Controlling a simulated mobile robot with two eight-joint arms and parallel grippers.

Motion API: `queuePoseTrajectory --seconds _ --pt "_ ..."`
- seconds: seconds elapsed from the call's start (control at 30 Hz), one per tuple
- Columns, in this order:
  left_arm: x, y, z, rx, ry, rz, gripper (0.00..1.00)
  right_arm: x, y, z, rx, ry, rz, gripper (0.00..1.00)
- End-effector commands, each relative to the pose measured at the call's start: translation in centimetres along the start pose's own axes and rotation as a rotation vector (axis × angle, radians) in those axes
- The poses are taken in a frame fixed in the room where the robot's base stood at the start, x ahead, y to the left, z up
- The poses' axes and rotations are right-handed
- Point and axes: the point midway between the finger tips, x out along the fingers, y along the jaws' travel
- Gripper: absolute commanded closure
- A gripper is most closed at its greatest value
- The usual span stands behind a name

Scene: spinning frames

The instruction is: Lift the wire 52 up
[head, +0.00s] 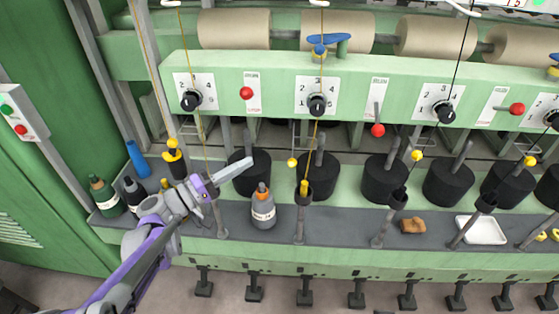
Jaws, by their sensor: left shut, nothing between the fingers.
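Thin yellow wires hang from white hooks at the top. Another wire (188,42) hangs past the left dial, and a third line (462,45), dark, slants down at the right. I see no number 52, so I cannot tell which is wire 52. My left gripper (249,161) points right, shut and empty, in front of the leftmost black cylinder (249,185). It looks apart from the middle wire. My right gripper is not in view.
Several black cylinders line the machine's ledge. A grey bottle with an orange cap (263,208) stands just below my left gripper. Dark bottles (105,196) are at left. A brown sponge (413,226) and white tray (482,230) lie right. Red-knobbed levers (377,130) project from the panel.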

Motion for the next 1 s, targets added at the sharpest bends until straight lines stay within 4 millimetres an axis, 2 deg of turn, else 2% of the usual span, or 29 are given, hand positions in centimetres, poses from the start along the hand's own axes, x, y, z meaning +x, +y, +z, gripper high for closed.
queuePoseTrajectory --seconds 0.37,0.57,0.87,1.0 --pt "0.6 0.1 0.1 -0.001 -0.002 0.000 1.00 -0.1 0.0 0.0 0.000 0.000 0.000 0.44" --pt "3.7 0.1 0.1 -0.003 -0.005 0.000 1.00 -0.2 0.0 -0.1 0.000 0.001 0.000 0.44" --pt "10.2 0.1 0.2 -0.001 -0.004 -0.001 1.00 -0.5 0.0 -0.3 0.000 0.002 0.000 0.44" --pt "9.3 0.0 2.2 -0.001 -0.002 -0.002 1.00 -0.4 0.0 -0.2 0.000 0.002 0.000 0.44"
